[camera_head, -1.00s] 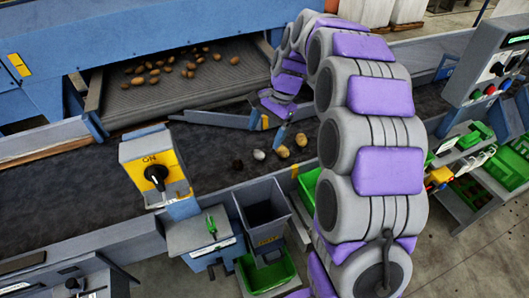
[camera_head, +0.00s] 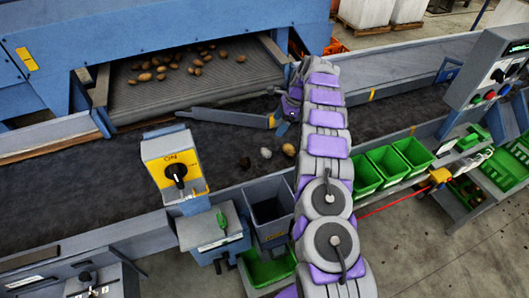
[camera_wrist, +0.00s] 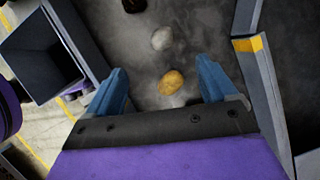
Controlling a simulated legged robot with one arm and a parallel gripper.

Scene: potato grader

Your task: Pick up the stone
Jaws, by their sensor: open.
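A pale grey, stone-like lump (camera_head: 265,153) lies on the dark belt, between a dark lump (camera_head: 245,163) and a yellow potato (camera_head: 289,149). In the wrist view the pale lump (camera_wrist: 162,39) lies beyond the potato (camera_wrist: 171,82), and the dark lump (camera_wrist: 132,5) is cut by the top edge. My gripper (camera_wrist: 160,66) is open, its blue fingers apart on either side of the view. The potato shows between the fingers, and the pale lump shows ahead of their tips. In the head view my gripper (camera_head: 281,127) is above the belt, partly hidden by my arm.
A grey open bin (camera_head: 270,208) stands at the belt's near edge, beside an ON switch box (camera_head: 174,168). A diverter bar (camera_head: 225,117) crosses the belt behind the lumps. Several potatoes lie on the grading conveyor (camera_head: 165,97). Green bins (camera_head: 410,152) stand at right.

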